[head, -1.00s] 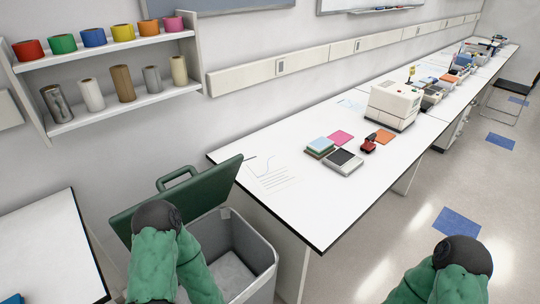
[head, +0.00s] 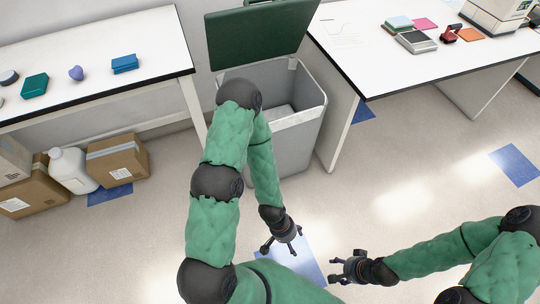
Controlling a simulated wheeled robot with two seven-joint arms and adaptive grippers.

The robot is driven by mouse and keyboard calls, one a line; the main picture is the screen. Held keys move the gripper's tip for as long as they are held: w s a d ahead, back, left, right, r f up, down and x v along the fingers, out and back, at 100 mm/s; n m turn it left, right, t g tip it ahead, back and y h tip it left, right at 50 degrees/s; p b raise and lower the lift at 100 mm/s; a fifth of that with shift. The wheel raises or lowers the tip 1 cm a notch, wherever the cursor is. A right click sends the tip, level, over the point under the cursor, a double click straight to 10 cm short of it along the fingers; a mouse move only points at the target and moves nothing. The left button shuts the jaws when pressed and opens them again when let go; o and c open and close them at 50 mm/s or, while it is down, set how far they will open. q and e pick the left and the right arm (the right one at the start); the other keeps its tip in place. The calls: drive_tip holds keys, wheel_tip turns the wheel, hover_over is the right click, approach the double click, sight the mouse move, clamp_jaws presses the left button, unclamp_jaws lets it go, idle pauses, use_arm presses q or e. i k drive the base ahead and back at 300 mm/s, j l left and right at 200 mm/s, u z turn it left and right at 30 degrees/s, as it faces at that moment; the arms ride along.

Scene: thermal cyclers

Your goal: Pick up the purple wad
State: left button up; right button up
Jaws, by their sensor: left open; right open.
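A small purple lump (head: 76,73), which looks like the purple wad, lies on the white table (head: 150,58) at the left of the head view. It sits between a teal block and a blue block, apart from both. My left gripper (head: 283,241) is open and empty, low over the floor near the bottom middle. My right gripper (head: 338,270) is open and empty just right of it. Both grippers are well away from the purple lump.
A grey bin (head: 300,150) with its green lid (head: 260,35) raised stands between the left table and the right bench (head: 368,70). A teal block (head: 35,86) and a blue block (head: 125,64) flank the lump. Boxes (head: 117,160) and a white jug (head: 72,170) sit beneath the table.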

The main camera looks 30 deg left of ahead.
sight(76, 73)
drive_tip(key=u, duration=2.45)
